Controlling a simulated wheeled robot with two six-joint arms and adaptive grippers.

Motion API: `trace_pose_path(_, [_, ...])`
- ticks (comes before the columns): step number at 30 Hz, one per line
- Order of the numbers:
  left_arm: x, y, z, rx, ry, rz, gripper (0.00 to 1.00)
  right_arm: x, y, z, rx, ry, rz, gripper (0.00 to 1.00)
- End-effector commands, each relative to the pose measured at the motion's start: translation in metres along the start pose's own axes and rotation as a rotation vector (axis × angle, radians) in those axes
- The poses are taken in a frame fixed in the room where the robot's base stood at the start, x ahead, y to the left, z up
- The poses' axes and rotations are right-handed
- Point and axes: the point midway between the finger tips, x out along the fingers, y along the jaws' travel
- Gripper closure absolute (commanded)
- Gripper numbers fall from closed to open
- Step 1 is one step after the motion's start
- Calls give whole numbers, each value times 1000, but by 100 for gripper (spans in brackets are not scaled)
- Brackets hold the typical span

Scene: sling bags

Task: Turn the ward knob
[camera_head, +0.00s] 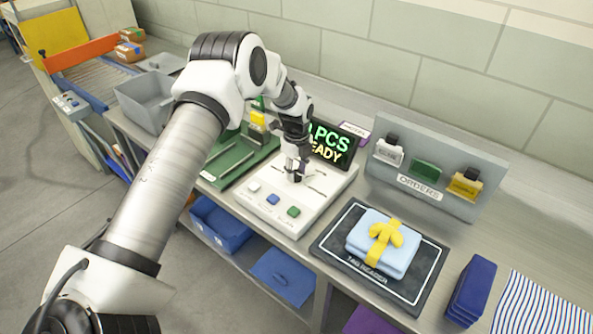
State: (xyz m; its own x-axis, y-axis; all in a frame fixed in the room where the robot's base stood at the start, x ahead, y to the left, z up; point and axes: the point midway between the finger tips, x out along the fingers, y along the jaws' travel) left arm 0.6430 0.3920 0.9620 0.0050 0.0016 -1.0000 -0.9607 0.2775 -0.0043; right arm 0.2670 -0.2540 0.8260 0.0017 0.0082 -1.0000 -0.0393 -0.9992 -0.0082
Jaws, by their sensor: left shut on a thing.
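A white console (310,207) stands on the bench with white, blue and green buttons along its front. A small dark knob (297,179) sits on its upper face, mostly hidden by my left gripper. I take it for the ward knob; its label is too small to read. My left gripper (297,172) reaches down over the console and is shut on the knob. A dark display (337,142) behind it shows green "PCS" and yellow "READY", partly covered by my arm. My right gripper is out of view.
A tag reader mat (427,284) carries a light blue folded bundle with a yellow bow (383,243). A grey orders rack (437,184) stands behind it. A green tray (235,158) and grey bin (144,103) lie left. Dark blue packs (471,290) stand right.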

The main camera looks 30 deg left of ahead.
Motion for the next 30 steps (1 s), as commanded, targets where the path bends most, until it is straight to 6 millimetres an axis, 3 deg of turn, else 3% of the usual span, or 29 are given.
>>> trace_pose_path(8, [6, 3, -2, -171, 4, 11, 97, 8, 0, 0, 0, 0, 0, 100])
trace_pose_path(30, [6, 3, -2, -867, 0, 15, 97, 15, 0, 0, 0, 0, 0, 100])
